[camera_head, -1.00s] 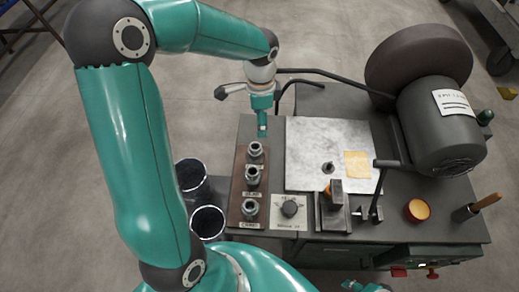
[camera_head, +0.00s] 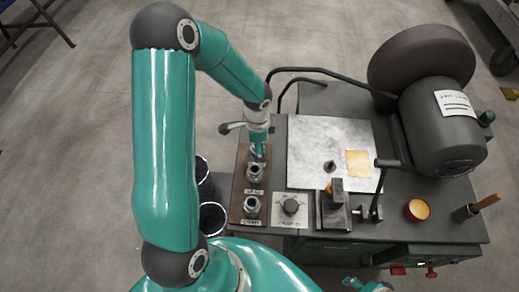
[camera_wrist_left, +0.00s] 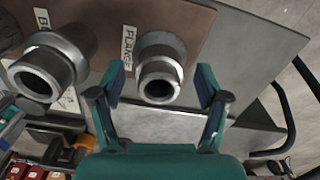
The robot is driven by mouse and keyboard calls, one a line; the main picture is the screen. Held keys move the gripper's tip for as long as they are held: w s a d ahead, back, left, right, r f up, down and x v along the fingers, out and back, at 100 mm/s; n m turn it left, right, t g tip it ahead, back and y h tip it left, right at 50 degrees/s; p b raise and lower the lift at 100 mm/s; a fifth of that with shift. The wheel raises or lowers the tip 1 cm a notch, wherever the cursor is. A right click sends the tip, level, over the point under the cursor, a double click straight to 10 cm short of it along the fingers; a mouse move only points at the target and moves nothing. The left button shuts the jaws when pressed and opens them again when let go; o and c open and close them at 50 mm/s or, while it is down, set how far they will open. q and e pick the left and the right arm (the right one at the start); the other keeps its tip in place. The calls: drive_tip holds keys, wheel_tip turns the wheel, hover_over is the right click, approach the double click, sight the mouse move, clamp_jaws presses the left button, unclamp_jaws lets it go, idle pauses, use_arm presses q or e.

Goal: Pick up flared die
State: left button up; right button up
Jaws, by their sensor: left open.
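The flared die (camera_wrist_left: 161,72) is a grey metal collar with a round bore. It sits on the brown rack at the far end of the row, beside a white label starting with "FL". My left gripper (camera_wrist_left: 160,88) is open, with one finger on each side of the die; contact cannot be made out. In the head view the left gripper (camera_head: 258,152) comes down over that far die and mostly hides it. A teal part at the bottom edge of the head view seems to be my right gripper (camera_head: 366,286); its jaws are unclear.
The brown rack (camera_head: 238,190) also holds a middle die (camera_head: 254,173) and a near die (camera_head: 251,207). A small clamp (camera_head: 337,205) and a large grinder wheel (camera_head: 420,65) stand farther right.

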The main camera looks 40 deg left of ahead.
use_arm(q)
drive_tip(key=shift+f, duration=0.1)
clamp_jaws()
idle(0.4)
